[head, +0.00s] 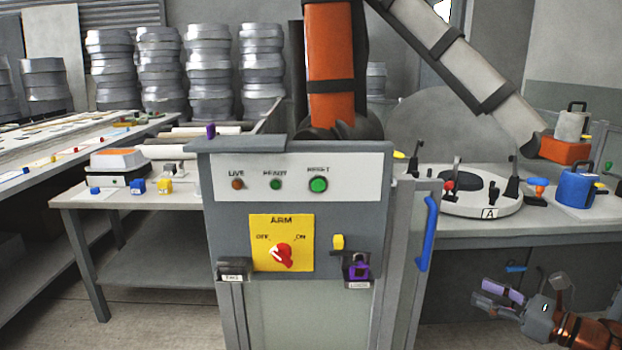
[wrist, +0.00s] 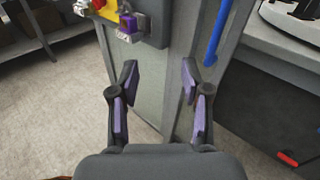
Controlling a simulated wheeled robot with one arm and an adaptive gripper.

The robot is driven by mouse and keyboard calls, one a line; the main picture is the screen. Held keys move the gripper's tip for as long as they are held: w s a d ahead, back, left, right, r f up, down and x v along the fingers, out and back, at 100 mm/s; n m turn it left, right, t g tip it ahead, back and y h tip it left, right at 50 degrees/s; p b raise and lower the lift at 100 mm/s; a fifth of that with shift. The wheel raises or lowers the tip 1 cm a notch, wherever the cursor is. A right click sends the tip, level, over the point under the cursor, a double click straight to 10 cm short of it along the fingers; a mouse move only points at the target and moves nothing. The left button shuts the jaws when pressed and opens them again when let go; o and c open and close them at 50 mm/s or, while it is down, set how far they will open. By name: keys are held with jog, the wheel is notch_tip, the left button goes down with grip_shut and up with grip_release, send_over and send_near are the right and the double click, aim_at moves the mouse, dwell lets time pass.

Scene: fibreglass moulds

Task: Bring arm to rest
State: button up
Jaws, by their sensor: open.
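My gripper (head: 499,299) is at the lower right in the head view, in front of the right bench and right of the grey control cabinet (head: 292,247). In the wrist view my gripper (wrist: 159,100) is open, with nothing between its purple-padded fingers. The cabinet's lower front and side (wrist: 178,60) show beyond the fingertips, apart from them. My arm (head: 585,332) reaches in from the lower right edge and is mostly out of view.
The cabinet carries a red knob (head: 282,256) on a yellow ARM plate, a purple padlock (head: 357,268) and a blue handle (head: 428,233). The right bench holds a round mould (head: 470,204) and a blue can (head: 576,188). A left bench (head: 75,201) stands opposite. Floor (wrist: 60,110) beside the cabinet is clear.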

jog(key=s+a+f+n+g+y, duration=0.15)
jog(key=a+n+g, duration=0.4)
jog(key=a, duration=0.55)
jog(key=s+a+f+n+g+y, duration=0.1)
jog(key=s+a+n+g, duration=0.4)
jog(key=a, duration=0.6)
jog(key=s+a+f+n+g+h, duration=0.3)
jog(key=s+n+h, duration=0.1)
jog(key=s+n, duration=0.25)
jog(key=s+a+f+n+g+h, duration=0.2)
jog(key=s+a+n+g+h, duration=0.15)
jog(key=s+n, duration=0.35)
jog(key=s+d+n+h, duration=0.4)
jog(key=s+d+h, duration=0.15)
jog(key=s, duration=0.25)
notch_tip(320, 180, up, 21)
jog(key=t+p, duration=0.1)
jog(key=p, duration=1.9)
jog(key=shift+f+y, duration=0.15)
jog(key=shift+y, duration=0.1)
